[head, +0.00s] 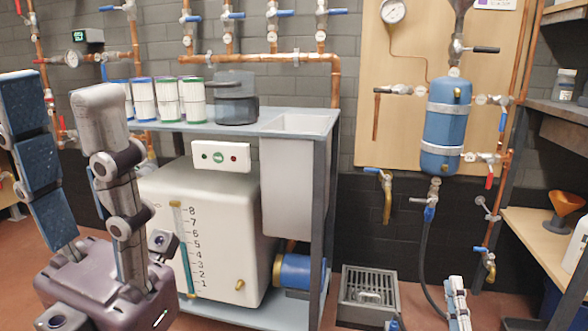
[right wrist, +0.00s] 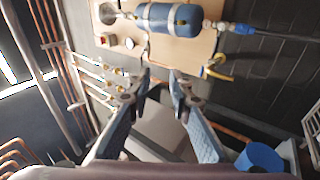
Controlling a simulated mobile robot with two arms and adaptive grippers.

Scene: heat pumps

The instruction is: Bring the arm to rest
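My left gripper (head: 58,86) stands large and close at the left of the head view, pointing up. Its two fingers, one with blue textured pads and one grey, are well apart with nothing between them. My right gripper (right wrist: 159,80) shows in the right wrist view with a gap between its fingertips and nothing held. Beyond its tips is the wooden wall board with the blue tank (right wrist: 168,19). At the lower right of the head view, pale finger-like parts, apparently of my right gripper, enter from the bottom edge.
A blue-grey bench (head: 302,122) carries several filter cartridges (head: 168,100) and a dark pot (head: 236,98). A white tank (head: 225,240) stands inside it. A blue tank (head: 445,125) hangs on the board (head: 388,135). A grey drain crate (head: 368,290) sits on the floor. Shelves (head: 548,240) line the right.

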